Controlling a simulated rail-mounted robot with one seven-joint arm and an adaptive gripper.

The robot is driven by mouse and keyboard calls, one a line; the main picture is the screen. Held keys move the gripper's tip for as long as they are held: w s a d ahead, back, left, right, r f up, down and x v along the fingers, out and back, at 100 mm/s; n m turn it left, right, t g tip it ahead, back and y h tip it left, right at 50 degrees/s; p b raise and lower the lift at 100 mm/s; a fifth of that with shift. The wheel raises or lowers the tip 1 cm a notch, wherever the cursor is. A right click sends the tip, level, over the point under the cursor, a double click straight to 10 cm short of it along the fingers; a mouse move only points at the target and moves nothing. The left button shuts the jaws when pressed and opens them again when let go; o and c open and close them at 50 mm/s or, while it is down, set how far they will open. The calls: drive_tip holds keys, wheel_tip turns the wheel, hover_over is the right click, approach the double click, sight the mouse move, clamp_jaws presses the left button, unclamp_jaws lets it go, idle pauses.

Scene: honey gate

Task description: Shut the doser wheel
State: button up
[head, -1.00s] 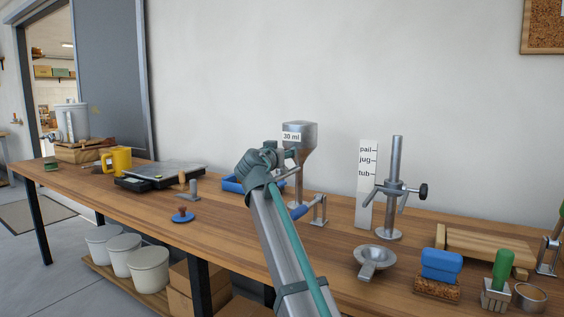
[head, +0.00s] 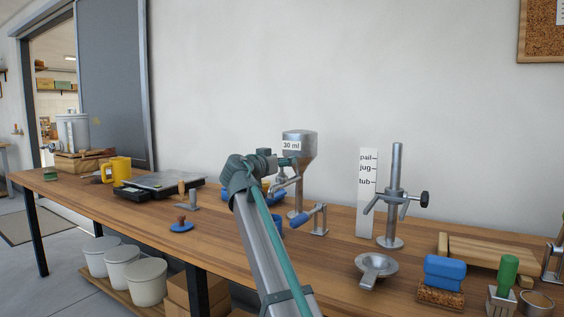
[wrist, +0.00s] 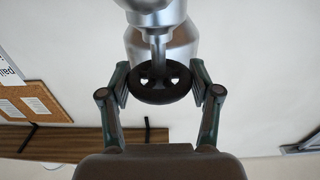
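The doser is a grey metal hopper (head: 299,147) with a "30 ml" label, standing on the bench beyond my arm. Its black round wheel (wrist: 160,97) shows in the wrist view, on a stem in front of the metal body. My gripper (wrist: 159,68) has its fingers spread, one on each side of the wheel. The gaps at the rim are very narrow, and I cannot tell whether the pads touch it. In the head view my gripper (head: 287,162) is at the hopper's front left, and the wheel cannot be made out there.
A blue-handled lever on a metal stand (head: 317,217) is close to my arm's right. A white "pail, jug, tub" card (head: 366,205) and a metal post with a clamp (head: 392,205) stand farther right. A scale (head: 160,186) and yellow jug (head: 117,170) are left.

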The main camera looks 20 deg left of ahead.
drive_tip(key=shift+o, duration=1.4)
drive_tip(key=shift+s+r, duration=0.1)
drive_tip(key=shift+o, duration=0.2)
drive_tip(key=s+a, duration=0.2)
drive_tip(key=s, duration=0.9)
drive_tip(key=shift+s, duration=0.35)
